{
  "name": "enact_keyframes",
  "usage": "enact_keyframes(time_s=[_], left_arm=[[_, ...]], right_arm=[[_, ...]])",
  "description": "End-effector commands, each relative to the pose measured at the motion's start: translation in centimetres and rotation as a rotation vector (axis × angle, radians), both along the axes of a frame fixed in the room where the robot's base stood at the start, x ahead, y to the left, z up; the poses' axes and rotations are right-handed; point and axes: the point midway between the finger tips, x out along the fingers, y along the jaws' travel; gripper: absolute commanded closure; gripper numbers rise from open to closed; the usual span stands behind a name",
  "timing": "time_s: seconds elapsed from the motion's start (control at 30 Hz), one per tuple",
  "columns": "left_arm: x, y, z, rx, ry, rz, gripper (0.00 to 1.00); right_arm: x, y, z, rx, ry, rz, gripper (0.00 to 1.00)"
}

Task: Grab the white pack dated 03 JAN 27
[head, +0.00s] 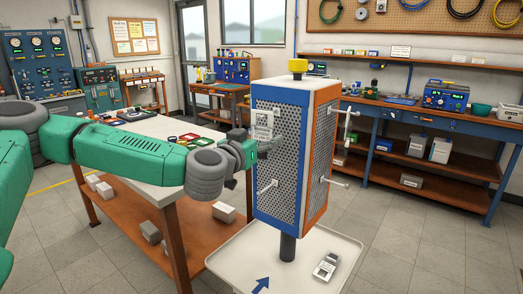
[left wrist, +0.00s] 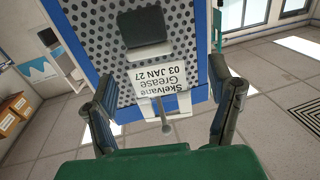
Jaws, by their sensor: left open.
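The white pack (left wrist: 160,78) reads "Skelvane Grease 03 JAN 27", upside down in the left wrist view. It has a dark block on it and is at the perforated panel, with a peg end (left wrist: 166,122) showing by it. In the head view a whitish pack (head: 264,122) hangs high on the blue-framed side of the stand (head: 280,165). My left gripper (head: 250,150) is just in front of and below it. In the left wrist view my open left gripper (left wrist: 168,95) has one finger on each side of the pack, apart from it. My right gripper is not visible.
The stand rises from a white tray (head: 225,262), where another small pack (head: 326,267) lies. Bare pegs (head: 268,187) stick out of the stand's sides. A worktable (head: 150,125) with small items stands left, under my left arm. Floor is clear to the right.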

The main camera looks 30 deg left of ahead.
Motion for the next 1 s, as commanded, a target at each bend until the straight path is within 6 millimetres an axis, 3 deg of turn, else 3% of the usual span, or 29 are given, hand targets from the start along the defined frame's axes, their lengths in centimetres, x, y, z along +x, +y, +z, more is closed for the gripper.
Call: enact_keyframes(time_s=[0.1,0.37,0.5,0.53,1.0], left_arm=[[1.17,0.07,-0.01,0.001,-0.001,0.0,0.24],[1.35,0.17,0.18,0.0,-0.002,-0.001,0.24],[1.37,0.23,0.13,0.0,-0.001,-0.001,0.73],[1.37,0.23,0.11,0.0,-0.001,-0.001,0.79],[1.36,0.22,0.63,0.0,0.0,-0.001,0.79]], right_arm=[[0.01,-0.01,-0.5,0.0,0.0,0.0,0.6],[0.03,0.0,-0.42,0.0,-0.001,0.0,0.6],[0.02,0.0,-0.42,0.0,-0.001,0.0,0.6],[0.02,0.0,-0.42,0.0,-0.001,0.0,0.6],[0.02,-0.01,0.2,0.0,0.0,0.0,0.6]])
